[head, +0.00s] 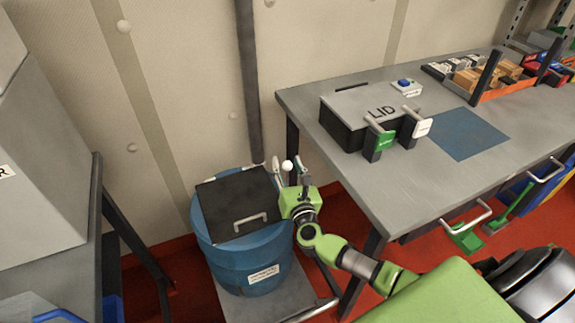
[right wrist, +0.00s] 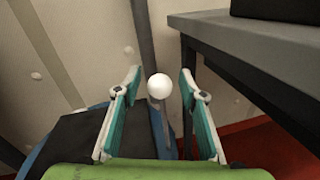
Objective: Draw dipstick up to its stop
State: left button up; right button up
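The dipstick shows as a white ball knob (head: 287,165) at the right rear edge of the blue drum (head: 222,257). In the right wrist view the white knob (right wrist: 159,86) stands between the fingers, with a thin grey stem partly visible below it. My right gripper (head: 289,172) is open around the knob, one finger on each side, with gaps between the pads and the ball. The rest of the dipstick is hidden. My left gripper is not in view.
The drum has a black hinged lid (head: 222,205) with a handle. A grey workbench (head: 345,176) stands close to the right, carrying a box marked LID (head: 347,104). A dark vertical pipe (head: 247,75) runs down the wall behind. A grey table stands at left.

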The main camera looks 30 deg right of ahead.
aim_at(288, 162)
grip_shut()
notch_tip(288, 162, up, 8)
jog(key=p, duration=0.6)
jog(key=shift+f, duration=0.1)
jog(key=shift+r, duration=0.2)
jog(key=shift+w, duration=0.1)
jog(key=shift+r, duration=0.1)
jog(key=shift+c, duration=0.7)
grip_release()
jog(key=shift+o, duration=0.7)
